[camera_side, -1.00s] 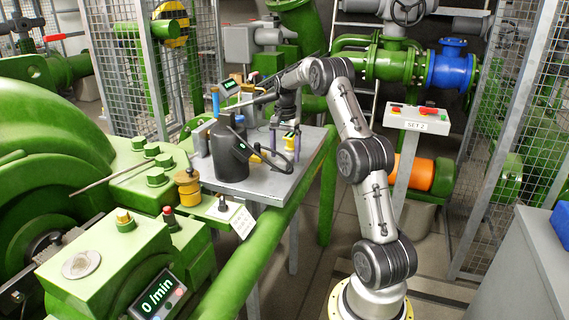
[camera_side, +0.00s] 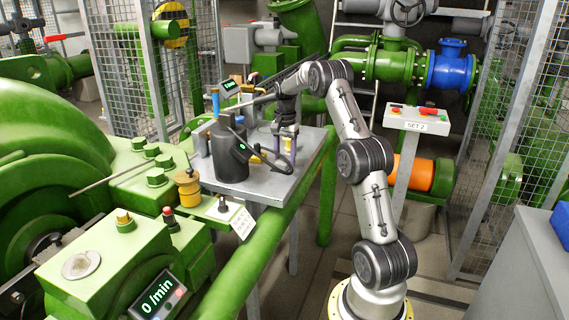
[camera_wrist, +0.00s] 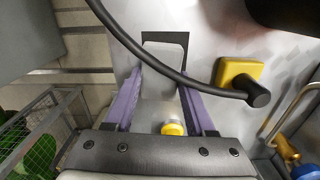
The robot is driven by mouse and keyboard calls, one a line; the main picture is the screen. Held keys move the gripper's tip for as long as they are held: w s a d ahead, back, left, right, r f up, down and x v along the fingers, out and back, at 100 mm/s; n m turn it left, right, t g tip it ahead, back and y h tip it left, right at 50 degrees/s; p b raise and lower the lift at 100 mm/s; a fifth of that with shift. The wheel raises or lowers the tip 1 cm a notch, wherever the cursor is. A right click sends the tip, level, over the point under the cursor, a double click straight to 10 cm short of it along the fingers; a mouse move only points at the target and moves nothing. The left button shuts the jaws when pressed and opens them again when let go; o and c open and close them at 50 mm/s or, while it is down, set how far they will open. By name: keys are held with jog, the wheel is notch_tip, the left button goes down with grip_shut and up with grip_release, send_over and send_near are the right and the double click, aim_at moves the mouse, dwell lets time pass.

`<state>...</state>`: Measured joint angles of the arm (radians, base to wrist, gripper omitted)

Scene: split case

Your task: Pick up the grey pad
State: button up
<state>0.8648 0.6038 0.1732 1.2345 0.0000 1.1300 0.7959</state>
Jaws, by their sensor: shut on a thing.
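My gripper (camera_wrist: 161,100) has two purple fingers, and in the wrist view they close on the sides of a light grey piece, the grey pad (camera_wrist: 158,82). The pad lies over the grey tabletop, in front of a black square outline (camera_wrist: 178,38). Whether the pad touches the table cannot be told. In the side view my gripper (camera_side: 285,146) is low over the metal table (camera_side: 262,185), right of a dark grey can (camera_side: 229,160). The pad cannot be made out there.
A black curved hose (camera_wrist: 150,62) passes close over the fingers, towards a yellow block (camera_wrist: 239,74). A yellow-capped item (camera_wrist: 172,128) shows between the finger bases. A brass pipe (camera_wrist: 284,145) stands at the right. The table's edge is at the left in the wrist view.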

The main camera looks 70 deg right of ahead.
aim_at(285, 159)
jog(key=shift+r, duration=0.85)
notch_tip(285, 159, up, 2)
jog(key=shift+s+a, duration=0.1)
jog(key=s+a, duration=1.1)
jog(key=a, duration=0.2)
jog(key=shift+s+a, duration=0.25)
jog(key=shift+f, duration=0.1)
